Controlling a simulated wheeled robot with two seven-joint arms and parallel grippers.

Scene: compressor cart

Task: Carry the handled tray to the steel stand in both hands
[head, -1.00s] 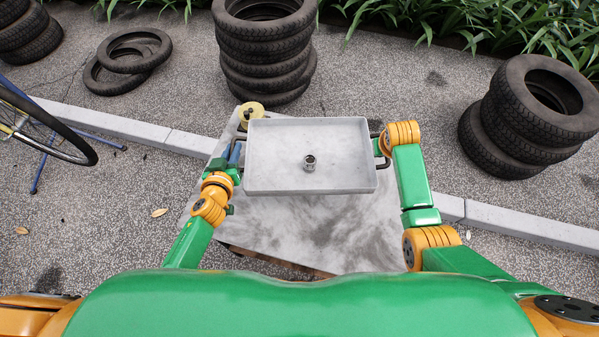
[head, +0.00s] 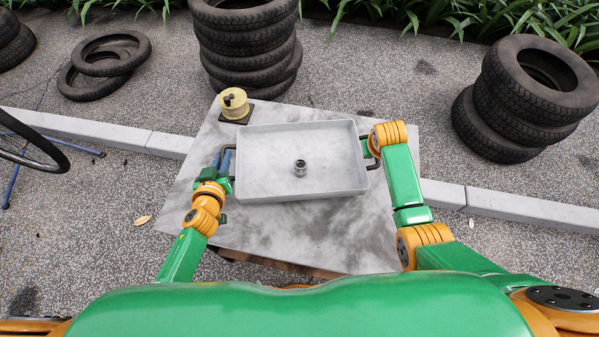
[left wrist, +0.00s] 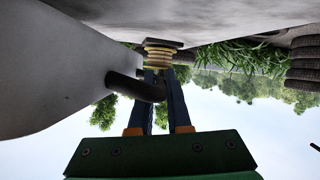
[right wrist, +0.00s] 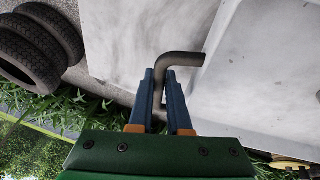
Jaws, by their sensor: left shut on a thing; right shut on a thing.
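The handled tray (head: 265,190) is pale grey and shallow, with dark bar handles at its left and right ends. A small metal cup-like part (head: 300,168) stands upright inside it. My left gripper (head: 228,160) is shut on the left handle, which shows between its fingers in the left wrist view (left wrist: 135,87). My right gripper (right wrist: 161,78) is shut on the right handle (right wrist: 180,60); its fingers are mostly hidden in the head view. The tray is over a mottled grey top (head: 300,235), possibly the steel stand's. I cannot tell how large any gap is.
A yellow spool on a dark base (head: 235,105) stands at the top's far left corner, close behind the tray. Tire stacks (head: 247,50) (head: 525,100) stand beyond and to the right. A wheel (head: 25,145) is at the left. The top is bare in front of the tray.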

